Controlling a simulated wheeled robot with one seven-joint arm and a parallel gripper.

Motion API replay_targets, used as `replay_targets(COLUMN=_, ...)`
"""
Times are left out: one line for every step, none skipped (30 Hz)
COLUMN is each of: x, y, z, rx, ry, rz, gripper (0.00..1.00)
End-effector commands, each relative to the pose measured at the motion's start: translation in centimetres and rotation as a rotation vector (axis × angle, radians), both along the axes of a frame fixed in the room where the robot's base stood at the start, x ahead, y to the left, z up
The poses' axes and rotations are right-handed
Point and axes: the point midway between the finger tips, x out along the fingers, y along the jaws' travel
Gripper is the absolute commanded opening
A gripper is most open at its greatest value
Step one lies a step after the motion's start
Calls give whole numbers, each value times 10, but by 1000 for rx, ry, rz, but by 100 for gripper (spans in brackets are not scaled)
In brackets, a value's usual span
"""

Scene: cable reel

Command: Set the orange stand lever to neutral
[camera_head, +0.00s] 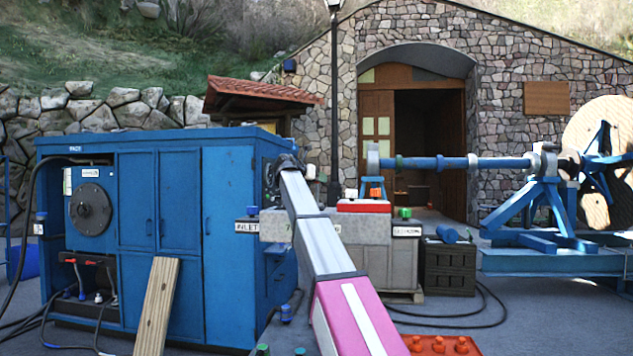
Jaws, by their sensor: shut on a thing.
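My arm reaches up from the bottom of the head view to the right side of the blue cabinet (228,215). My gripper (276,172), a small dark shape at the arm's far end, is against or just in front of that side. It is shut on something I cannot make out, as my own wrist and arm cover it. I cannot pick out an orange stand lever or its position.
A grey bench (370,229) carries a red-and-white box (363,206) and a green knob (405,213). A dark crate (449,267) stands beside it. A blue stand (540,210) holds the shaft and reel at right. A wooden plank (157,305) leans at left. Cables cross the floor.

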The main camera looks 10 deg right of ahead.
Motion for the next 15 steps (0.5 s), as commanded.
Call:
replay_targets(x=3, y=0, z=0, rx=-1, ry=-3, rz=3, gripper=2)
replay_targets(x=3, y=0, z=0, rx=-1, ry=-3, rz=3, gripper=2)
replay_targets(x=3, y=0, z=0, rx=0, ry=-4, rz=3, gripper=1)
replay_targets(x=3, y=0, z=0, rx=-1, ry=-4, rz=4, gripper=1)
replay_targets(x=3, y=0, z=0, rx=-1, ry=-4, rz=4, gripper=1)
replay_targets(x=3, y=0, z=0, rx=-1, ry=-4, rz=4, gripper=1)
replay_targets(x=3, y=0, z=0, rx=-1, ry=-4, rz=4, gripper=1)
replay_targets(x=3, y=0, z=0, rx=-2, ry=-5, rz=4, gripper=1)
replay_targets(x=3, y=0, z=0, rx=-2, ry=-5, rz=4, gripper=47)
replay_targets(x=3, y=0, z=0, rx=-2, ry=-5, rz=4, gripper=57)
replay_targets(x=3, y=0, z=0, rx=-2, ry=-5, rz=4, gripper=66)
replay_targets(x=3, y=0, z=0, rx=-2, ry=-5, rz=4, gripper=68)
replay_targets(x=3, y=0, z=0, rx=-2, ry=-5, rz=4, gripper=68)
replay_targets(x=3, y=0, z=0, rx=-2, ry=-5, rz=4, gripper=68)
replay_targets(x=2, y=0, z=0, rx=-2, ry=-5, rz=3, gripper=68)
